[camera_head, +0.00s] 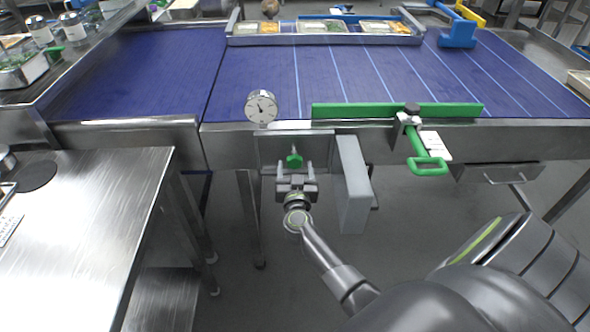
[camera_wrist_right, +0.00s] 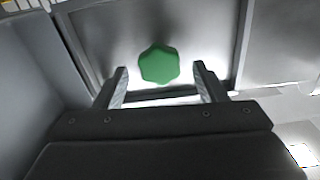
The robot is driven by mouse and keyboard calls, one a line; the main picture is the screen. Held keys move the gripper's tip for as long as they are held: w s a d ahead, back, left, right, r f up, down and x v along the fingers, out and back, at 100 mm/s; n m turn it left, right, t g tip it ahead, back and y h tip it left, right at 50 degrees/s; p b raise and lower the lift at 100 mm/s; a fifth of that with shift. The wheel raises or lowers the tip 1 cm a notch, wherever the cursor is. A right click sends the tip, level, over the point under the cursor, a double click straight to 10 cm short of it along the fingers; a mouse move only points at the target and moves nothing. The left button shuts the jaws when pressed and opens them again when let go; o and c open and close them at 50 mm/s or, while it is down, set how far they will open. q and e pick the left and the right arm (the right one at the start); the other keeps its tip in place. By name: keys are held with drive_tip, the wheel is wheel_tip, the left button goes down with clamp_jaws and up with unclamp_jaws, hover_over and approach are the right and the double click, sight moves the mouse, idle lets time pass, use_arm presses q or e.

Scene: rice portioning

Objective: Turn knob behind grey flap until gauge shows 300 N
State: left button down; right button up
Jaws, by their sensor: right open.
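The green knob (camera_head: 294,160) sits in a recess in the metal front of the conveyor, and it also shows in the right wrist view (camera_wrist_right: 159,64). The grey flap (camera_head: 353,185) stands swung open to the right of the recess. The round gauge (camera_head: 261,107) with a white face is above and left of the knob; its reading is too small to tell. My right gripper (camera_head: 295,168) is open in front of the knob. In the right wrist view its two fingers (camera_wrist_right: 162,84) are spread on either side of the knob, apart from it. My left gripper is not in view.
A steel table (camera_head: 90,220) stands at the left. A tray (camera_head: 325,40) of food containers lies across the blue belt (camera_head: 150,70).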

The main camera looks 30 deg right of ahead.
drive_tip(key=shift+x, duration=0.85)
drive_tip(key=shift+c, duration=0.5)
drive_tip(key=shift+s, duration=0.1)
drive_tip(key=c, duration=0.9)
